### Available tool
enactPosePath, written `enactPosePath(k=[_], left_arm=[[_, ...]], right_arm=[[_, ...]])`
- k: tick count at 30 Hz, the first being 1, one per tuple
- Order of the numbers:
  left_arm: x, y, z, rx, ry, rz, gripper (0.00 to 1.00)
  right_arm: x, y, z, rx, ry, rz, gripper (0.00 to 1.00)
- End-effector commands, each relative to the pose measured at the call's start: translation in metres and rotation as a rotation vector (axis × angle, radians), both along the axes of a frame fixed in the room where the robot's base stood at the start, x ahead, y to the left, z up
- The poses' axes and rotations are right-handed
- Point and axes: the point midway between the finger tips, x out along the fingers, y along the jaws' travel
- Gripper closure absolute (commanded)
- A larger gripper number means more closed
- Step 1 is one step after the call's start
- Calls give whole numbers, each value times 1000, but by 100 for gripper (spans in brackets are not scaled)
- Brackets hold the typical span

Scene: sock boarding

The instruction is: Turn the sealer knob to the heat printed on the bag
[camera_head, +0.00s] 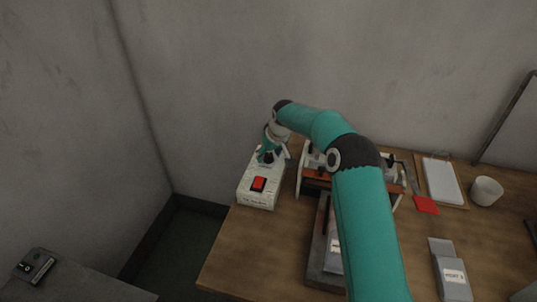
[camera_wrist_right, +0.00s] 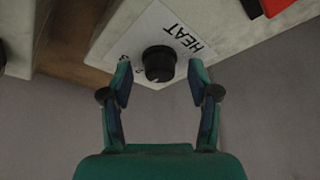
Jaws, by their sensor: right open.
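The sealer's control box (camera_head: 247,193) is a pale block at the left end of the wooden table, with a red switch (camera_head: 258,184) on its top. My right gripper (camera_head: 270,155) is over the far end of this box. In the right wrist view the black round knob (camera_wrist_right: 159,63) sits on a white plate (camera_wrist_right: 122,38) printed HEAT. My open right gripper (camera_wrist_right: 160,82) has a finger on each side of the knob, apart from it. My left gripper is not in view.
A white-framed device with an orange-brown bar (camera_head: 316,175) stands right of the box, partly behind my right arm. Further right are a red card (camera_head: 426,205), a clipboard (camera_head: 441,180) and a white cup (camera_head: 486,191). A wall is close behind.

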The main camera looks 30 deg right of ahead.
Motion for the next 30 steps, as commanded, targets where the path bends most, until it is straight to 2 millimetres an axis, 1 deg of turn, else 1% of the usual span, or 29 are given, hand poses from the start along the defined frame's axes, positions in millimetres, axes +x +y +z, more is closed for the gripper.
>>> enactPosePath(k=[5,15,18,21,24,30], left_arm=[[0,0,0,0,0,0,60],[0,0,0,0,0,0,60],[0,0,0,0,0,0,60],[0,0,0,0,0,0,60],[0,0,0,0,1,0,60],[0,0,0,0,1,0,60]], right_arm=[[-6,1,18,-1,-2,1,39],[-32,3,80,-1,-4,1,39],[-37,3,93,-1,-2,1,39],[-41,4,102,0,-1,1,39],[-44,4,107,0,1,1,39],[-44,4,108,1,1,1,39]])
